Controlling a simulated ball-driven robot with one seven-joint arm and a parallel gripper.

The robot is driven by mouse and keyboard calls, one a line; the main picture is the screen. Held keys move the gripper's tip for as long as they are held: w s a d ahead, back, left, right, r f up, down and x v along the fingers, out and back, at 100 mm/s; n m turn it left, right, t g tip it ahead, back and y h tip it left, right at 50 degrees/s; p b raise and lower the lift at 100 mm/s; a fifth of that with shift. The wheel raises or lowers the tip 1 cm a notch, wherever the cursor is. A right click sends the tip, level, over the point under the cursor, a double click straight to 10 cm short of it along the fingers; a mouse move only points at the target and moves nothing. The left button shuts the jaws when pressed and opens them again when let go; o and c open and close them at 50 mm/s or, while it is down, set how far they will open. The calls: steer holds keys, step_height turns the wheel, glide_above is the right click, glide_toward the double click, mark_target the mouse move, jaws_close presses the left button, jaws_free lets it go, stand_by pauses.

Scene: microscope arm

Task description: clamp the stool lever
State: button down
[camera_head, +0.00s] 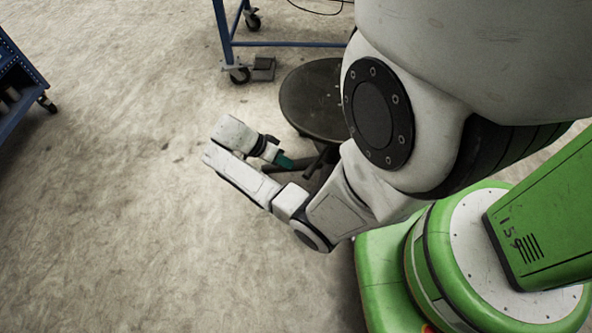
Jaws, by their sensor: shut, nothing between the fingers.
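The stool has a dark round seat (312,98) and stands behind my arm, which hides its right part. Dark parts of its base show below the seat. I cannot pick out the stool lever; it is hidden or too small and dark. My gripper (286,162), with dark green fingers, is at the end of my white arm. It is shut and empty, low beside the stool, just below the seat's front edge in the picture. I cannot tell whether it touches the stool.
A blue wheeled frame (290,43) stands behind the stool, with black casters and a grey pedal. A blue cart (18,75) stands at the left edge. A dark cable lies at the top. The concrete floor (120,210) is clear at left and front.

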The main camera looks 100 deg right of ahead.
steer(key=shift+s+a+r, duration=0.2)
steer(key=shift+s+a, duration=0.4)
steer(key=shift+s, duration=0.25)
steer(key=shift+s+a+r, duration=0.15)
steer(key=shift+s+a, duration=0.4)
steer(key=shift+s, duration=0.25)
